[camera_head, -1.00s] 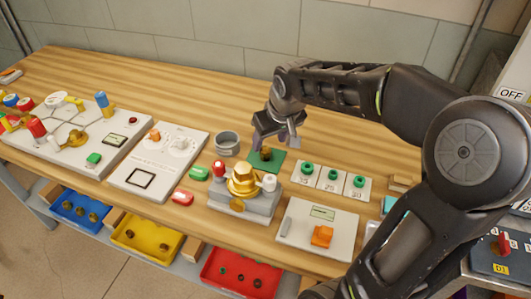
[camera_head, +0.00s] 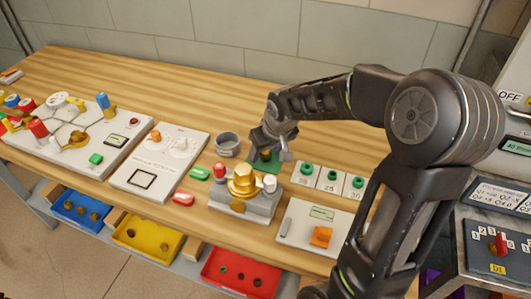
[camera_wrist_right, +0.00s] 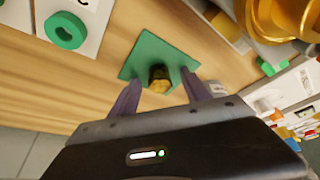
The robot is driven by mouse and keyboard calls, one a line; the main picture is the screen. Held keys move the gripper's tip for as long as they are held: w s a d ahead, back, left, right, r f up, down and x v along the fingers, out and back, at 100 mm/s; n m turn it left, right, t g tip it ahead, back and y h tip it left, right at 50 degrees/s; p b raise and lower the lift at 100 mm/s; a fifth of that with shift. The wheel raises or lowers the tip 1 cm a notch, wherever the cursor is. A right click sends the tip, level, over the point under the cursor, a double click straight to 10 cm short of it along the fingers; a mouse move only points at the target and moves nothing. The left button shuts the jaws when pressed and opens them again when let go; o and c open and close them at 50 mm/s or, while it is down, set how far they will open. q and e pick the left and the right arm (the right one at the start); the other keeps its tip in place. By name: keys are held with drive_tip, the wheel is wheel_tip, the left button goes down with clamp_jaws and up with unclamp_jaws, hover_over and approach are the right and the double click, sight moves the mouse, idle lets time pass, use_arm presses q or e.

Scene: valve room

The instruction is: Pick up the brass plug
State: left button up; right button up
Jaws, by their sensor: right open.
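The brass plug (camera_wrist_right: 159,78) stands on a green square mat (camera_wrist_right: 146,47) on the wooden bench. In the wrist view it is between the two fingers of my right gripper (camera_wrist_right: 160,92), which are open with a gap on each side. In the head view my right gripper (camera_head: 269,152) is over the mat (camera_head: 264,167) and hides most of the plug. I cannot tell exactly how far the fingertips are above the mat. My left gripper is not in view.
A brass valve on a grey block (camera_head: 243,190) stands just in front of the mat. Tiles with green rings (camera_head: 331,178) lie to the right, a grey cup (camera_head: 227,144) to the left. A white panel with an orange switch (camera_head: 318,228) is nearer the front right.

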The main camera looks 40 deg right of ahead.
drive_tip(key=shift+c, duration=0.2)
idle(0.3)
clamp_jaws()
idle(0.4)
